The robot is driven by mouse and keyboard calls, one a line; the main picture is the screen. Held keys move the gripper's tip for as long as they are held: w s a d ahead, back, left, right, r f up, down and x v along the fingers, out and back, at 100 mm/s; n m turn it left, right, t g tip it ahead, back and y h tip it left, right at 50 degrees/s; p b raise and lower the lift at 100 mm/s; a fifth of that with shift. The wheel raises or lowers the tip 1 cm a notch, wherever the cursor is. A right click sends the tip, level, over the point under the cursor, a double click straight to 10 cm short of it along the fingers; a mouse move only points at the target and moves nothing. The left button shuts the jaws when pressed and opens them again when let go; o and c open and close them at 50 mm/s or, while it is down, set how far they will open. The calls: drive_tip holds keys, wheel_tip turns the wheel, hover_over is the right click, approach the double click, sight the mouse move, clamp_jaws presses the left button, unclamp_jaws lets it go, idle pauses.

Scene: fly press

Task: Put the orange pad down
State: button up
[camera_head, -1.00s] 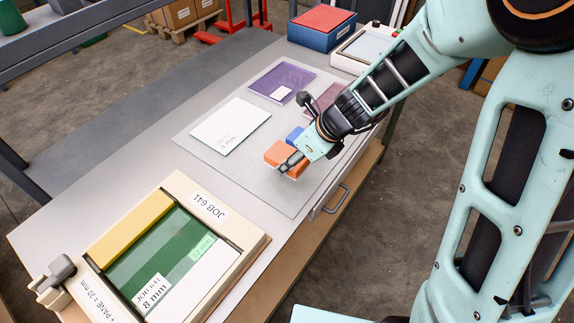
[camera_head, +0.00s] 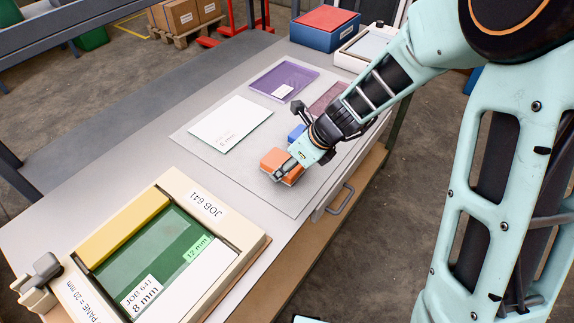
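The orange pad (camera_head: 275,161) is at the near part of the grey mat (camera_head: 243,170) on the bench. My gripper (camera_head: 287,172) reaches down to it from the upper right and appears shut on it, with a dark finger across the pad's near side. The other finger is hidden. The pad is at or very close to the mat; I cannot tell whether it touches. A blue block (camera_head: 296,133) sits just behind the pad, partly hidden by my gripper.
A white pane (camera_head: 230,124), a purple pane (camera_head: 283,80) and a mauve pane (camera_head: 327,98) lie on the mat. The JOB 641 frame (camera_head: 240,225) stands at the near left. A blue box with a red top (camera_head: 325,30) and a white tray (camera_head: 350,57) are at the back.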

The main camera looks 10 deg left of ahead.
drive_tip(key=shift+f, duration=0.2)
drive_tip(key=o, duration=1.6)
drive_tip(key=shift+c, duration=0.2)
drive_tip(key=shift+d+r, duration=0.15)
drive_tip(key=shift+r, duration=0.35)
drive_tip(key=p+v, duration=0.2)
drive_tip(key=v, duration=0.9)
drive_tip(key=shift+p, duration=0.4)
drive_tip(key=shift+s+d+r, duration=0.1)
drive_tip(key=shift+d+r, duration=0.05)
